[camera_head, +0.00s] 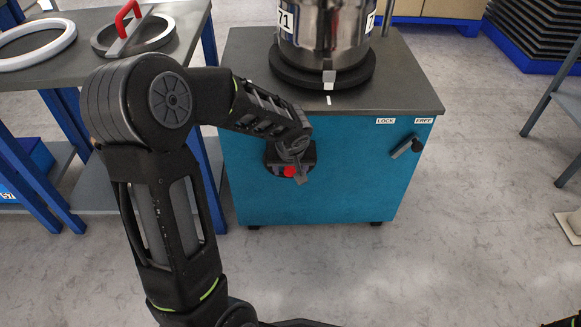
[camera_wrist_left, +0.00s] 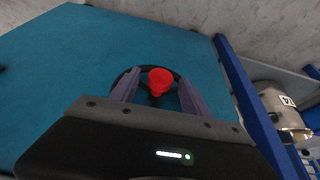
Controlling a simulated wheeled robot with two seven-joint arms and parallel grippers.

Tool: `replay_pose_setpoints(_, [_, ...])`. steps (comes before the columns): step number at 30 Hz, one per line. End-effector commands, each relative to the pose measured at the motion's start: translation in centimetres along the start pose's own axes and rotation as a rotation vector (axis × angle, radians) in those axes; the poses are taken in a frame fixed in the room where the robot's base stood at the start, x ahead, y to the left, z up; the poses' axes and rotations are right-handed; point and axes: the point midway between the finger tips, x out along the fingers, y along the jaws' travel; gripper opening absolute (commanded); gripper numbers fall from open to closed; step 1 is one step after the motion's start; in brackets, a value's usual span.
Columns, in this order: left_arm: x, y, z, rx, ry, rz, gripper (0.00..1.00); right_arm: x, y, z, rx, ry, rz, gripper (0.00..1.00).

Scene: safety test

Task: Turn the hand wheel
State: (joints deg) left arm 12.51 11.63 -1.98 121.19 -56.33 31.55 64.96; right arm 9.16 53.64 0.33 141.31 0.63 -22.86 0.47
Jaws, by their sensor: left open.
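The hand wheel (camera_head: 270,157) is a dark ring on the front of the teal cabinet, with a red knob (camera_head: 290,171). My left gripper (camera_head: 297,160) is at the wheel and partly hides it in the head view. In the left wrist view the dark wheel rim (camera_wrist_left: 140,71) and the red knob (camera_wrist_left: 160,79) show between the two spread fingers. The left gripper is open; I cannot tell whether the fingers touch the wheel.
The teal cabinet (camera_head: 350,185) has a grey top bearing a shiny metal vessel (camera_head: 318,30). A black lever (camera_head: 405,147) sits below the LOCK and FREE labels. A table (camera_head: 70,75) with rings and a red handle (camera_head: 123,22) stands left.

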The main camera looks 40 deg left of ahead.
Motion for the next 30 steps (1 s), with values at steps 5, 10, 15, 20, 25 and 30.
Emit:
replay_pose_setpoints(5, [-1.9, 0.1, -0.2, 0.001, 0.003, 0.002, 0.55, -0.9, -0.3, 0.0, 0.0, -0.003, 0.0, 0.0])
replay_pose_setpoints(10, [-4.8, 0.1, -0.2, 0.0, 0.003, 0.002, 0.55, -2.1, -0.6, 0.1, -0.001, -0.008, 0.0, 0.0])
replay_pose_setpoints(15, [-7.1, 0.0, -0.1, 0.0, 0.002, 0.001, 0.55, -2.9, -0.9, 0.2, -0.002, -0.013, 0.0, 0.0])
replay_pose_setpoints(20, [-7.7, 0.0, 0.0, -0.001, 0.0, 0.0, 0.55, -3.0, -0.9, 0.2, -0.002, -0.015, 0.0, 0.0])
replay_pose_setpoints(25, [-7.7, 0.0, 0.0, 0.0, 0.0, 0.0, 0.55, -2.9, -0.9, 0.3, -0.002, -0.016, 0.0, 0.0])
replay_pose_setpoints(30, [-7.7, 0.0, 0.0, 0.0, 0.0, 0.0, 0.55, -2.9, -0.9, 0.3, -0.001, -0.016, 0.0, 0.0])
